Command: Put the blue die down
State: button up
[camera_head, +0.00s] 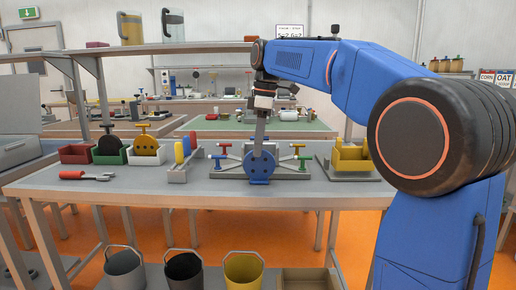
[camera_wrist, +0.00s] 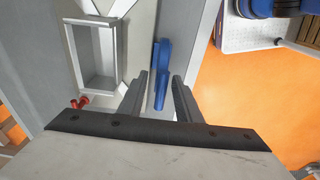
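The blue die (camera_head: 259,168) is a round plate with small holes, upright at the front of the twin-screw fixture (camera_head: 225,172). My gripper (camera_head: 260,144) points down over it from above. In the wrist view the die (camera_wrist: 162,57) shows edge-on, its narrow handle reaching between my two fingers (camera_wrist: 162,82). The fingers are apart, with a gap visible between the handle and the right finger. My gripper looks open around the handle. The die's lower edge is near the fixture base; exact contact there is unclear.
A red-handled tool (camera_head: 85,176) lies at front left. The front bench strip (camera_head: 160,193) is clear.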

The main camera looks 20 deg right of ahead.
jog(key=r, duration=0.3)
jog(key=d+r, duration=0.1)
jog(key=r, duration=0.7)
jog(key=shift+s+d, duration=0.15)
jog(key=shift+s, duration=0.05)
jog(key=shift+s+f, duration=0.1)
jog(key=s+d+f+m+t, duration=0.2)
jog(key=s+f+m, duration=0.5)
jog(key=s+f, duration=0.9)
jog(key=s+d+f+m+t+h, duration=0.1)
jog(key=s+f+m, duration=0.6)
jog(key=s+f, duration=0.9)
notch_tip(320, 180, down, 6)
jog(key=d+t, duration=0.1)
jog(key=d, duration=0.1)
jog(key=shift+s+d+r, duration=0.25)
jog(key=shift+s+d, duration=0.05)
jog(key=shift+s, duration=0.1)
